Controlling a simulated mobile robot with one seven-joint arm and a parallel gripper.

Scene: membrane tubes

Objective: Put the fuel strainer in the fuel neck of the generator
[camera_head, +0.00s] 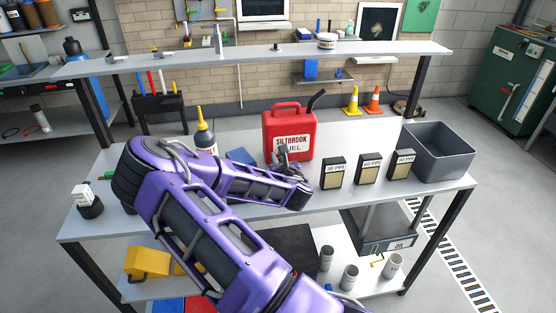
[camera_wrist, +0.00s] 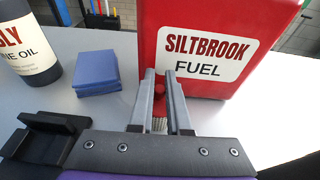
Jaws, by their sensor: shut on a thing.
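My gripper (camera_wrist: 162,80) is shut on a small red piece (camera_wrist: 159,124) with a ribbed part, mostly hidden between the fingers in the wrist view. I cannot tell for sure whether this piece is the fuel strainer. In the head view my gripper (camera_head: 289,152) is in front of the red Siltbrook fuel can (camera_head: 273,126), above the workbench. The can's label faces me in the wrist view (camera_wrist: 208,25); whether the fingers touch it I cannot tell. A green machine (camera_head: 512,84) stands on the floor at the far right; I cannot tell whether it is the generator. No fuel neck is clear.
Blue folded cloths or pads (camera_wrist: 97,72) lie left of the can. The raised shelf (camera_head: 385,49) spans the back. Several cups stand below.

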